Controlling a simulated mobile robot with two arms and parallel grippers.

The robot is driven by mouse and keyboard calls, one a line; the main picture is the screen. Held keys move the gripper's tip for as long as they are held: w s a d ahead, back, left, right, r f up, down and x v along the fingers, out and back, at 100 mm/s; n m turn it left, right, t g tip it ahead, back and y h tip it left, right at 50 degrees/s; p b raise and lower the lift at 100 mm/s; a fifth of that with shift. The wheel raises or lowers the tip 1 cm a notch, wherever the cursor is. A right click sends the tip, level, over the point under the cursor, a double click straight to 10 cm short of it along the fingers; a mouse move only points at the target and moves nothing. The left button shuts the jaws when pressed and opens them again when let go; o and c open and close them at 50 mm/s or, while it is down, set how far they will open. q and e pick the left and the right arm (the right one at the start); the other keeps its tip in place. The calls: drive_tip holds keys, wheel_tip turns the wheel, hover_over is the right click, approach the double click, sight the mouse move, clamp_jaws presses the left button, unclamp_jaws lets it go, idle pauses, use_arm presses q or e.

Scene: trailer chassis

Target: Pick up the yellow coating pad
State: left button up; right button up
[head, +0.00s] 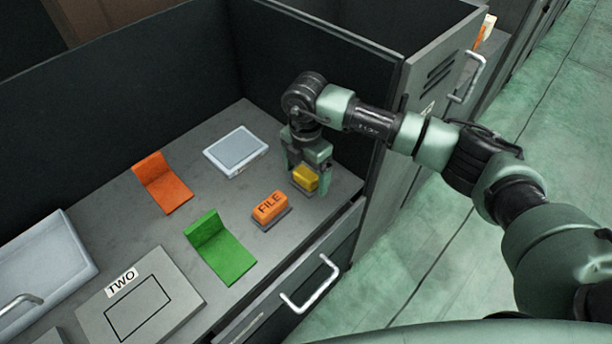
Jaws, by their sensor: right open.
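The yellow coating pad (305,178) is a small yellow block at the right end of the grey worktop, near its front corner. My right gripper (306,182) points down over it, with its fingers on either side of the pad. The jaws are open. I cannot tell whether the fingers touch the pad. The gripper body hides part of the pad's upper back side. My left gripper is not in view.
Left of the pad are an orange FILE block (269,206), a green bent piece (219,248), an orange bent piece (162,182) and a white-framed tray (236,151). A plate marked TWO (185,281) lies front left. Dark panels (318,75) wall the back and right.

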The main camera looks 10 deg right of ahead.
sight(306, 173)
drive_tip(key=shift+f, duration=0.55)
drive_tip(key=c, duration=1.6)
drive_tip(key=shift+r, duration=0.15)
wheel_tip(306, 173, up, 20)
drive_tip(key=b, duration=0.2)
drive_tip(key=shift+b, duration=0.35)
drive_tip(key=o, duration=0.8)
drive_tip(key=c, duration=0.5)
